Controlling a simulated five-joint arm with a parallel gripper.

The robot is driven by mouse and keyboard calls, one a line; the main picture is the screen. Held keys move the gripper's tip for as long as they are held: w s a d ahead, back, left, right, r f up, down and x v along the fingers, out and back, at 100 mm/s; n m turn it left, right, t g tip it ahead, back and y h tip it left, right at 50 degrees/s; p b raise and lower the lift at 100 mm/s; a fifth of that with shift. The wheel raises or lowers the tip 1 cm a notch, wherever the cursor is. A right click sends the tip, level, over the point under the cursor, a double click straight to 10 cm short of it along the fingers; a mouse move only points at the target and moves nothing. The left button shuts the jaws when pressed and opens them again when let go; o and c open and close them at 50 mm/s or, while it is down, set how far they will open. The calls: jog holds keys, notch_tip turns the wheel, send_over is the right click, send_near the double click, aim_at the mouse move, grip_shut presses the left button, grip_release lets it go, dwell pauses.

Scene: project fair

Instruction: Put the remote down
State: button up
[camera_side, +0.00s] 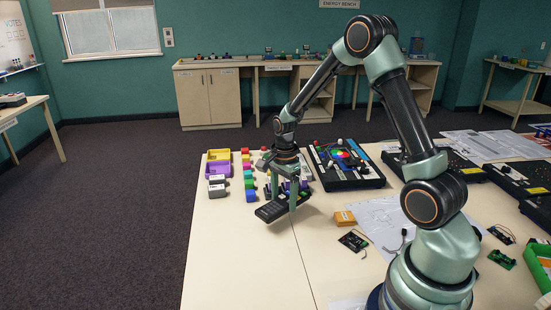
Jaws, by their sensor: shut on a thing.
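The remote (270,211) is a dark, flat, elongated handset with small buttons on its face. My gripper (283,200) is shut on it, with the green fingers pointing down around its body. The remote lies at a slight tilt in the picture, over the near left part of the pale table (235,262).
A black board with a colour wheel (345,165) lies behind right. An orange block (345,218) and a small circuit board (353,241) lie right. The table's front left is clear.

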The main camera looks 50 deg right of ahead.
aim_at(284, 201)
jog(key=shift+f, duration=1.95)
jog(key=shift+f, duration=0.15)
jog(key=o, duration=1.5)
notch_tip(284, 201, up, 12)
jog(key=shift+r, duration=0.1)
jog(key=shift+s+a+r+n+t, duration=0.95)
jog(key=shift+s+a+r+n, duration=1)
jog(key=shift+n, duration=1.4)
jog(key=shift+s+a+r+n+t, duration=0.9)
jog(key=shift+s+a+r+n, duration=0.6)
jog(key=shift+a+r+n, duration=1.4)
jog(key=shift+s+a+r+n+t, duration=0.95)
jog(key=shift+s+a+r+n, duration=0.65)
jog(key=shift+n, duration=2.25)
